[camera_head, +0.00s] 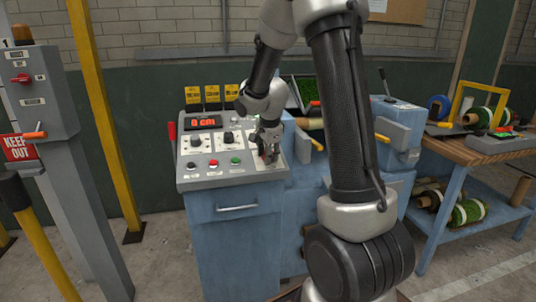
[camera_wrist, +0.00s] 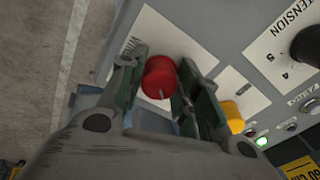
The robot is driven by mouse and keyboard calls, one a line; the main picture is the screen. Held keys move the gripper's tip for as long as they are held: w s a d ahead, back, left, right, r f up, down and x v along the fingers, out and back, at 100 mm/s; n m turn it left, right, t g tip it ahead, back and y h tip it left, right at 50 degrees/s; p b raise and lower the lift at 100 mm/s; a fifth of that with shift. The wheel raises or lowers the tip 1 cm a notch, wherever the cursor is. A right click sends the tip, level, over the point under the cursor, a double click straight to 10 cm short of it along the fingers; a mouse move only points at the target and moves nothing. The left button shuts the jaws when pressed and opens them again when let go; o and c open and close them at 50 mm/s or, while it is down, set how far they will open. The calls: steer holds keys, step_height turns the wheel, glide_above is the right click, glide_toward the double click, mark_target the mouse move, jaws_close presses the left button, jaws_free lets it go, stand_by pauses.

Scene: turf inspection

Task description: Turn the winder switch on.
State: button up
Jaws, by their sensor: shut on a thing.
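A red rotary knob (camera_wrist: 160,78) sits on a white label plate in the wrist view, with a short pale mark on its lower edge. I take it for the winder switch; the label's words are mostly hidden. My gripper (camera_wrist: 162,86) has one finger on each side of it and is shut on it. In the head view my gripper (camera_head: 268,153) is at the right end of the grey control console (camera_head: 232,178) and mostly hides the knob.
Beside the knob are a yellow button (camera_wrist: 232,116), a lit green lamp (camera_wrist: 262,141) and a black tension dial (camera_wrist: 308,46). The console has a red-lit display (camera_head: 203,122) and red (camera_head: 213,163) and green (camera_head: 236,160) buttons. A workbench (camera_head: 470,155) stands right.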

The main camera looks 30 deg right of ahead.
steer(key=shift+m, duration=0.6)
steer(key=o, duration=1)
steer(key=v, duration=1.2)
